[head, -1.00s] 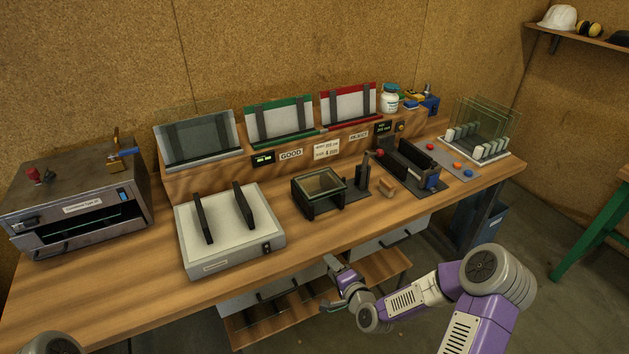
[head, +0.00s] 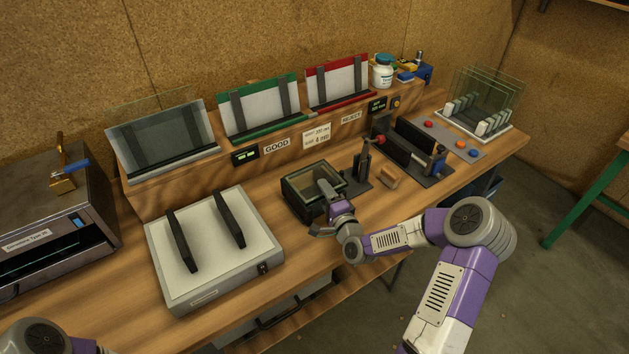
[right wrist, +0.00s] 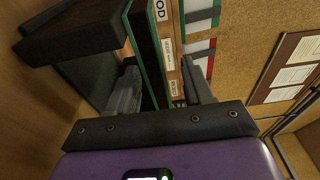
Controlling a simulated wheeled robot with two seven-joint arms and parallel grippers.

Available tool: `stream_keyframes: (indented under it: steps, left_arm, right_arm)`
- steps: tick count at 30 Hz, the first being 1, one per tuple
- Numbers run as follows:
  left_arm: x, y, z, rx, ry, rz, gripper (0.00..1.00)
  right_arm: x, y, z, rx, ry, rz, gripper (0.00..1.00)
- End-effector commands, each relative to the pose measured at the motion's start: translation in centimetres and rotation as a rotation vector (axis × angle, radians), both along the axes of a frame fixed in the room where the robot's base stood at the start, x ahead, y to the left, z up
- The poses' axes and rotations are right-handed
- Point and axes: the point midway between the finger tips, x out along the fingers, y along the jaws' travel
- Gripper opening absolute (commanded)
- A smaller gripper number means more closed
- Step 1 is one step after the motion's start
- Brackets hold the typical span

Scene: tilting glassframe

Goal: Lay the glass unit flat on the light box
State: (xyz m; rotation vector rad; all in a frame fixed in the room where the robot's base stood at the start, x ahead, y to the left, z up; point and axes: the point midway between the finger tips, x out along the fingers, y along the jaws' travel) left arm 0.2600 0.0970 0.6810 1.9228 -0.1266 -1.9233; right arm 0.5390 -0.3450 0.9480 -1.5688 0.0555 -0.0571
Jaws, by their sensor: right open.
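The glass unit (head: 316,178), a dark-edged pane, sits in a small black holder (head: 296,200) near the middle of the bench. My right gripper (head: 325,194) is at the holder's front right corner. In the right wrist view its open fingers (right wrist: 160,90) stand either side of the unit's dark and green edge (right wrist: 146,52); I cannot tell whether either finger touches it. The light box (head: 262,228), white-topped with two black upright bars, stands to the left, with no glass on it. Of my left arm only a part shows at the bottom left; its gripper is out of frame.
Behind are a grey sloped rack (head: 165,140), a green rack (head: 258,106) and a red rack (head: 337,82). A metal machine (head: 50,215) is at the left.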

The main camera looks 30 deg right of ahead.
Motion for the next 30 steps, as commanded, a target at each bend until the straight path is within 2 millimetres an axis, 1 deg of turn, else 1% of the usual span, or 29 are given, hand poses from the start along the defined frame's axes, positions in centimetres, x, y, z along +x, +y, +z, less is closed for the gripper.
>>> stream_keyframes:
  steps: [1,3,7,10,16,17,21,26,27,30]
  left_arm:
    - [0.0,0.0,-0.3,0.000,-0.001,0.000,0.64]
    - [0.0,0.0,-0.5,0.000,-0.001,0.000,0.64]
    - [0.0,0.0,-0.6,0.000,-0.001,0.000,0.64]
    - [0.0,0.0,-0.6,0.000,-0.001,0.000,0.64]
    - [0.1,0.0,-0.6,0.000,-0.001,0.000,0.64]
    - [0.0,0.0,-0.6,0.000,-0.001,0.000,0.64]
    - [0.0,0.0,-0.6,0.000,-0.001,0.000,0.64]
    - [0.0,0.0,-0.6,0.000,-0.001,0.000,0.64]
    - [0.0,0.0,-0.6,0.000,-0.001,0.000,0.64]
    - [0.0,0.0,-0.6,0.000,-0.001,0.000,0.64]
  right_arm:
    - [0.9,0.1,-0.1,0.001,-0.003,0.001,0.51]
    - [2.0,0.2,-0.2,0.000,-0.002,0.001,0.51]
    - [3.5,0.0,-0.2,0.000,-0.001,-0.001,0.51]
    - [4.1,0.0,-0.2,0.000,0.000,0.000,0.51]
    - [4.1,0.0,-0.1,0.000,0.001,0.000,0.51]
    - [4.1,-0.1,-0.1,0.000,0.001,0.000,0.50]
    - [4.1,-0.1,-0.1,0.000,0.001,0.000,0.28]
    - [4.1,-0.1,-0.1,0.000,0.001,0.000,0.04]
    - [4.1,-0.1,-0.1,0.000,0.000,0.000,0.00]
    - [4.1,-0.1,-0.1,0.000,0.000,0.000,0.00]
